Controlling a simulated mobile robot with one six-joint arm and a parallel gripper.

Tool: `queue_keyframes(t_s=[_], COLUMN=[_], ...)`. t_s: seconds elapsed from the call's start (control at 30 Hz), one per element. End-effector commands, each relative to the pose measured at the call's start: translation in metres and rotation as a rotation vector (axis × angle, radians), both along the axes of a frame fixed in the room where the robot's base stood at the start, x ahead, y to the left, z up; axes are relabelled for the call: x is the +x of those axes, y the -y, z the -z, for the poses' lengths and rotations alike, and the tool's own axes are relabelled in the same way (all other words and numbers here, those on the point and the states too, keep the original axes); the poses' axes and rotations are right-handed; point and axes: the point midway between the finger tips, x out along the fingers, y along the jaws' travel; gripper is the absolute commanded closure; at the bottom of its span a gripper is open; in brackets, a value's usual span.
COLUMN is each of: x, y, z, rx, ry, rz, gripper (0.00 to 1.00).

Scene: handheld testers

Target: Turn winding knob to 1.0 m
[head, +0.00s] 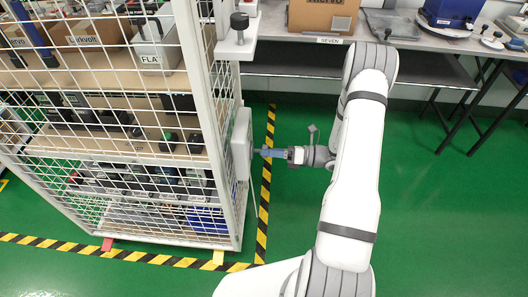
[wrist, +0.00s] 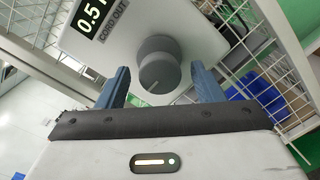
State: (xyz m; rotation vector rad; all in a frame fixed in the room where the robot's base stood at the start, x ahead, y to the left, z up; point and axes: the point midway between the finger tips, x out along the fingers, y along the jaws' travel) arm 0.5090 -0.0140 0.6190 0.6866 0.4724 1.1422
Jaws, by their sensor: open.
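The winding knob (wrist: 159,72) is a dark grey round knob on a white device (wrist: 196,42). The device has a black display (wrist: 93,20) with white digits that start "0.5", cut off by the picture edge, and a label reading "CORD OUT". In the head view the device (head: 241,144) hangs on the right side of the wire cage. My gripper (head: 259,152) points left at the device, close to its face. In the wrist view its two blue fingers (wrist: 160,82) stand apart, one on each side of the knob, with visible gaps. The knob is hidden in the head view.
A wire cage shelf (head: 120,130) with boxes and tools stands at the left, inside yellow-black floor tape (head: 264,190). A bench (head: 440,42) with a cardboard box (head: 322,15) runs along the back. The green floor at the right is clear.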

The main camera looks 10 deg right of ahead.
Motion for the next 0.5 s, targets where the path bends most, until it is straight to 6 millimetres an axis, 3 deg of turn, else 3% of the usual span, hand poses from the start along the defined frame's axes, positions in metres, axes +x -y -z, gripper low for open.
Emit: queue_keyframes(t_s=[0.2, 0.5], x=[0.007, 0.009], y=[-0.02, -0.022], z=[0.0, 0.0], rx=[-0.001, -0.002], ry=[0.0, 0.0], rz=[-0.002, 0.0], gripper=[0.39, 0.39])
